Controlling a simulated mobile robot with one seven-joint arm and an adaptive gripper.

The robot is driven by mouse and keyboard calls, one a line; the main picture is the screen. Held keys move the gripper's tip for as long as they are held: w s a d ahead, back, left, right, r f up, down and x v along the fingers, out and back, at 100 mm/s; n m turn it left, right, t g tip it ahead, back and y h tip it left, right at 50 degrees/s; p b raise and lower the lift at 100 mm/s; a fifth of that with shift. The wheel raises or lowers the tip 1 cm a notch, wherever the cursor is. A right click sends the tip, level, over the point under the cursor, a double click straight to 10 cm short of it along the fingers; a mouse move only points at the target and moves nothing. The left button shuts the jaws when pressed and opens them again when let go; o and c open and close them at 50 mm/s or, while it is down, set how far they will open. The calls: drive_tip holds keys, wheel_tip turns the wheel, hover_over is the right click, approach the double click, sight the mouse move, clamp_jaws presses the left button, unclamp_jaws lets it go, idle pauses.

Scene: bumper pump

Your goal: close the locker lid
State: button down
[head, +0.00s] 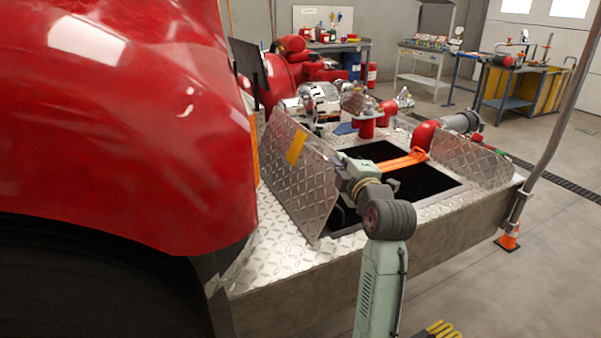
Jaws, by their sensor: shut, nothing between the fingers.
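The near-left locker lid (300,172), a diamond-plate panel with a yellow patch near its top, stands raised and tilted at the left side of the dark locker opening (412,185). A second diamond-plate panel (472,158) stands up at the opening's right side. My gripper (344,208) is at the lid's right edge, over the left part of the opening, shut and empty. My wrist and the lid hide part of it, and I cannot tell whether it touches the lid.
An orange strap (405,161) crosses the opening. Red pipes and valves (368,122) stand behind it. The large red bodywork (120,120) fills the left. A pole (560,100) rises at the bumper's right corner, above an orange cone (508,238). Workbenches stand farther back.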

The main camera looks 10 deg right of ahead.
drive_tip(key=w+d+f+m+g+y+b, duration=0.1)
drive_tip(key=d+f+m, duration=0.3)
drive_tip(key=d+f, duration=0.1)
drive_tip(key=w+d+f+m+g+y+b, duration=0.1)
drive_tip(key=w+d+f+m+b, duration=0.1)
drive_tip(key=d+f+m, duration=0.2)
drive_tip(key=w+d+f+m+y+b, duration=0.1)
drive_tip(key=w+d+f+m+b, duration=0.1)
drive_tip(key=d+f+m, duration=0.2)
drive_tip(key=shift+w+d+f+m+g, duration=0.15)
drive_tip(key=shift+d+f, duration=0.4)
drive_tip(key=shift+f, duration=0.45)
drive_tip(key=shift+s+d+f+m+g, duration=0.1)
drive_tip(key=shift+d+f, duration=0.4)
drive_tip(key=shift+f, duration=0.55)
drive_tip(key=shift+w+d+f+m+g, duration=0.15)
drive_tip(key=shift+d+f, duration=0.4)
drive_tip(key=shift+f, duration=0.45)
drive_tip(key=shift+d+f+b, duration=0.1)
drive_tip(key=shift+f+b, duration=0.3)
drive_tip(key=shift+f, duration=0.35)
drive_tip(key=shift+s, duration=0.2)
